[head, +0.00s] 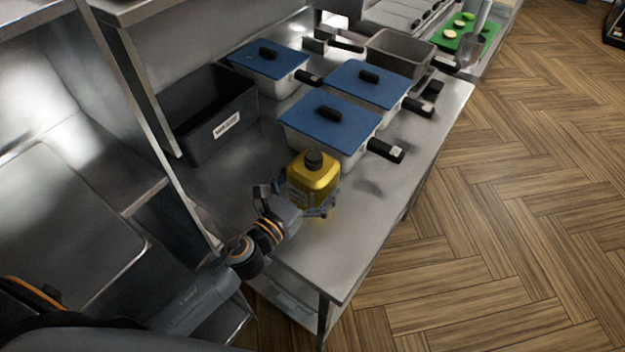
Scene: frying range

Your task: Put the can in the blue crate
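The can (315,178) is a yellow, boxy container with a black cap, upright over the front part of the steel table. My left gripper (300,202) reaches it from the lower left, with its fingers around the can's lower sides, and looks shut on it. A dark patch on the table lies apart from the can; I cannot tell for sure whether its base touches the table. A dark, open crate (206,140) with a white label stands behind and left of the can; it looks nearly black rather than blue. My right gripper is not in view.
Several pans with blue lids, such as the nearest lid (331,119), stand behind the can, handles pointing right. A grey open container (400,52) and a green cutting board (462,38) are farther back. A shelf post (150,110) stands left of the crate.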

